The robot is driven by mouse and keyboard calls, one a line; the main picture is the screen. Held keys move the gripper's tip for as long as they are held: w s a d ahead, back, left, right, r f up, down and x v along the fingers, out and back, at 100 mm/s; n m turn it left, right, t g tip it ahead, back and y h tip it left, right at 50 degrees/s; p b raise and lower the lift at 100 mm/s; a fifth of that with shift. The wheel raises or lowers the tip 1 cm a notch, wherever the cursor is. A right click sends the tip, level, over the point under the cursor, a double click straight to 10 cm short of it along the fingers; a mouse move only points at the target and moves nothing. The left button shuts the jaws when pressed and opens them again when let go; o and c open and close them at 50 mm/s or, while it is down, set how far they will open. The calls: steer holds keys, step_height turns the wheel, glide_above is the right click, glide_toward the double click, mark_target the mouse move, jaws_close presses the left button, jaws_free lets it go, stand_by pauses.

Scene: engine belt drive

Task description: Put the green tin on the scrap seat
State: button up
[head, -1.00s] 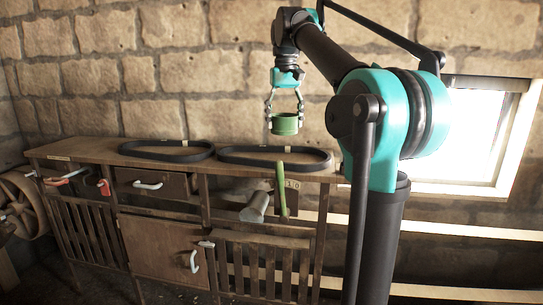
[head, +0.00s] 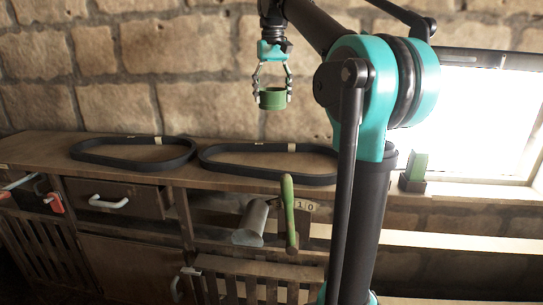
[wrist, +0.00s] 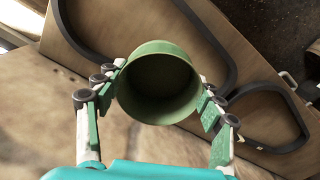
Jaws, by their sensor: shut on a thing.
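The green tin (head: 273,98) is a short open cylinder held in the air in front of the stone wall, above the bench top. My gripper (head: 273,92) points down and is shut on it, one finger on each side. In the wrist view the tin (wrist: 158,52) sits between the fingertips of my gripper (wrist: 157,88), and I look into its dark hollow. I cannot make out which thing is the scrap seat.
Two black belts (head: 133,163) (head: 212,166) lie on the wooden bench top (head: 40,147). A grey cylinder (head: 250,222) and a green handle (head: 289,212) stick out at the bench front. A green block (head: 418,163) stands on a dark base by the window.

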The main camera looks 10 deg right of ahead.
step_height(320, 180, down, 19)
steer(key=shift+f, duration=0.15)
stand_by(0.4)
steer(key=shift+f, duration=0.1)
steer(key=o, duration=1.2)
